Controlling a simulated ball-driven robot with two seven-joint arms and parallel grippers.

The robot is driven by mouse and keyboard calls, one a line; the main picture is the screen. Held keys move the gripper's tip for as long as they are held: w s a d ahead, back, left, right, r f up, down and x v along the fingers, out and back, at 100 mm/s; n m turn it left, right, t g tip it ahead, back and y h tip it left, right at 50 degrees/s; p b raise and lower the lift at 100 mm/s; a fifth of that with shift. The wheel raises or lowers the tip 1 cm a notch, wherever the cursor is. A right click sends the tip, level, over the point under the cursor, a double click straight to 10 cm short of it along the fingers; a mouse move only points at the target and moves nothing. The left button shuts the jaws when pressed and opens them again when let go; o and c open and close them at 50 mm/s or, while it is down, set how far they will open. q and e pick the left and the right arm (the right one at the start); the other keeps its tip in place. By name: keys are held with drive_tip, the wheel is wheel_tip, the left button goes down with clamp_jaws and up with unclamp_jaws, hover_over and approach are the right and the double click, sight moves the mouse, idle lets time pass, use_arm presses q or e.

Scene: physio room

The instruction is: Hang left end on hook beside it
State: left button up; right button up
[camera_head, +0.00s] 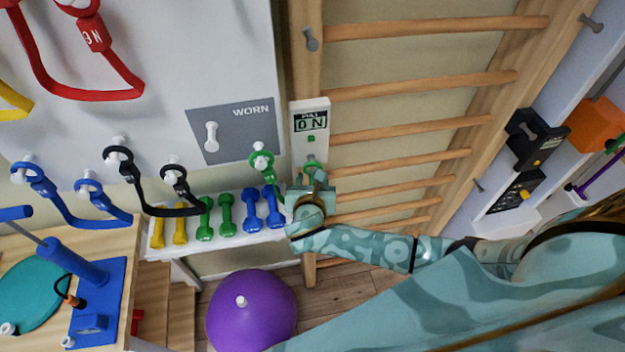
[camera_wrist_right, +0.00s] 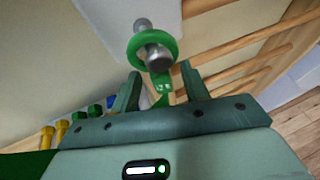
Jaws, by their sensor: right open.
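The green band has one ring (camera_head: 262,161) at a hook on the white board, below the grey WORN panel; I cannot tell if it is fully seated. Its strap runs down to the right and passes behind my right gripper (camera_head: 312,182). The other green ring (camera_wrist_right: 133,46) is around a metal peg (camera_wrist_right: 157,55) in the right wrist view, just below the pull gauge (camera_head: 310,117) in the head view. My right gripper's fingers (camera_wrist_right: 163,88) are open below that ring, with green strap (camera_wrist_right: 162,84) between them, apparently ungripped. My left gripper is not in view.
Black (camera_head: 133,180), blue (camera_head: 58,203) and red (camera_head: 80,92) bands hang to the left. Dumbbells (camera_head: 226,215) stand on a shelf below, above a purple ball (camera_head: 250,312). Wooden wall bars (camera_head: 420,130) lie close on the right.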

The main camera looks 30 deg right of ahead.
drive_tip(key=shift+d, duration=0.1)
clamp_jaws()
drive_tip(key=shift+r, duration=0.15)
idle(0.5)
